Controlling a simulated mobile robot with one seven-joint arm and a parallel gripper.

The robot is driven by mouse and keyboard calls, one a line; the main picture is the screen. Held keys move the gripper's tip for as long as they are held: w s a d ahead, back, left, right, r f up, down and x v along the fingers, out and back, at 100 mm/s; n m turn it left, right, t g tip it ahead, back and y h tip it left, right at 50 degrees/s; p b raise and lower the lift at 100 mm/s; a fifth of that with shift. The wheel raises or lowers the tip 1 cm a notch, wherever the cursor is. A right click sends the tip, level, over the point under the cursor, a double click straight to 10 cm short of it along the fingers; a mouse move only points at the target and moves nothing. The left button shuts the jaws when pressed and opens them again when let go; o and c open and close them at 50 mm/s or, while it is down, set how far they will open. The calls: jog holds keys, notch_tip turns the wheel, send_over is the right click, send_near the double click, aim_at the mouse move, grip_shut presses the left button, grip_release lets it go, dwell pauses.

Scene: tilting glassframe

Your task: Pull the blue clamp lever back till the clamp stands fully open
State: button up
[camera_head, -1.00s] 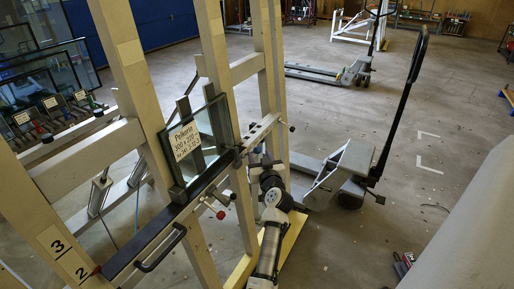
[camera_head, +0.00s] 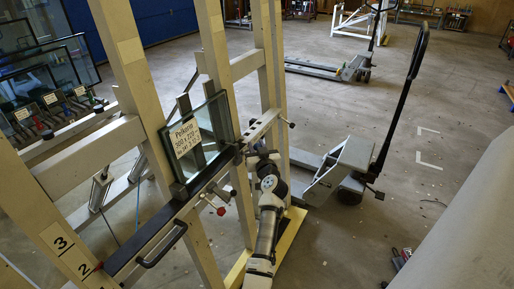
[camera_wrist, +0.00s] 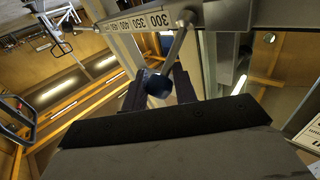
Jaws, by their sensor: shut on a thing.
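The blue clamp lever shows in the wrist view as a blue knob (camera_wrist: 158,86) on a thin metal rod. The rod runs up to a round metal pivot on the rail (camera_wrist: 240,14) with the printed scale. My gripper (camera_wrist: 160,88) has its dark fingers on either side of the knob, shut on it. In the head view my gripper (camera_head: 258,157) is beside the cream frame (camera_head: 211,50), just right of the glass pane (camera_head: 217,122). The lever and clamp cannot be made out there; how far the clamp is open is unclear.
A labelled card (camera_head: 184,137) sits on the pane. A pallet truck (camera_head: 350,165) stands close to the right of my arm.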

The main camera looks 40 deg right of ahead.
grip_shut()
jog(key=shift+s+d+f+b, duration=0.1)
jog(key=shift+f+b, duration=0.1)
jog(key=shift+b, duration=0.25)
